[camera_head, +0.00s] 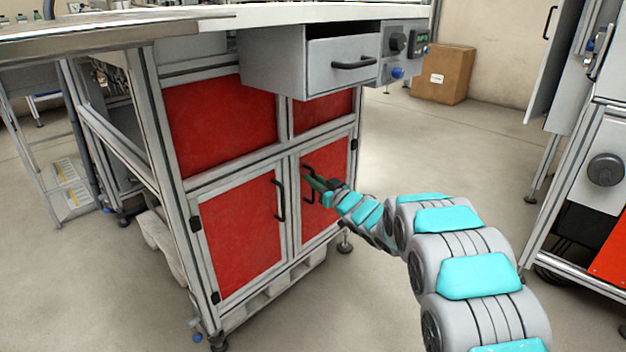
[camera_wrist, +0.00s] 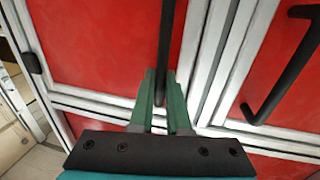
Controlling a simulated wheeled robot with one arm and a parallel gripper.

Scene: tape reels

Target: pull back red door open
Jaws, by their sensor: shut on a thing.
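The far red door (camera_head: 333,215) is the right one of two lower doors on the workbench; it looks closed, flush with its frame. It fills the left of the wrist view (camera_wrist: 95,60). Its upright black handle (camera_wrist: 165,45) sits between the green fingers of my gripper (camera_wrist: 163,98). My gripper (camera_head: 318,183) is shut on this handle; the fingertips partly hide the handle's lower end in the wrist view. The near red door (camera_head: 240,237) to the left also looks closed, with its own black handle (camera_head: 279,200).
A grey drawer (camera_head: 340,64) juts out above the doors under the tabletop. A cardboard box (camera_head: 443,75) stands on the floor behind. A grey cabinet (camera_head: 606,150) is at the right. The floor between bench and cabinet is clear apart from my arm.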

